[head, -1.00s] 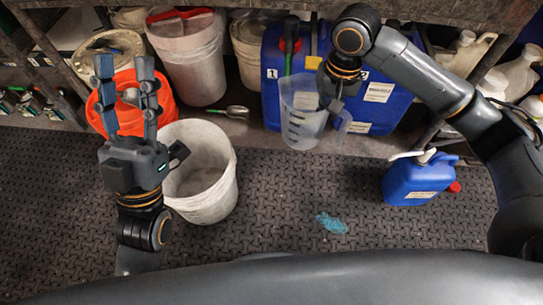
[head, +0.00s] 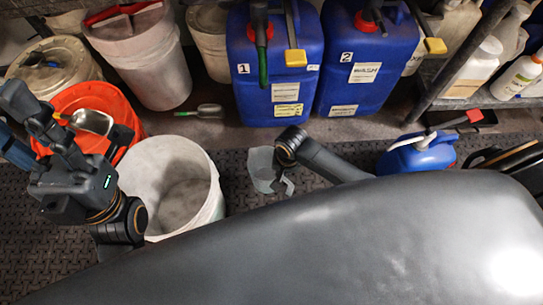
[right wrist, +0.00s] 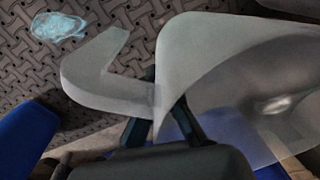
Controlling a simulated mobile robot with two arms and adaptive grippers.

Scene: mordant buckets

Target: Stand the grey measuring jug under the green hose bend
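The translucent grey measuring jug (head: 262,168) is low in the head view, over the dark floor, partly hidden by my right arm. It fills much of the right wrist view (right wrist: 215,60), its handle pointing left. My right gripper (right wrist: 163,112) is shut on the jug where handle and wall meet. In the head view its fingers are hidden. The green hose bend (head: 263,68) hangs at the front of the blue container marked 1 (head: 240,95), behind and above the jug, apart from it. My left gripper (head: 14,125) is open and empty at the left edge.
A white bucket (head: 210,205) stands left of the jug; an orange bucket (head: 128,118) with a scoop (head: 92,121) is behind it. Blue container 2 (head: 385,90) stands right of container 1. A small blue jug (head: 430,158) is at right. A teal patch (right wrist: 58,26) marks the floor.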

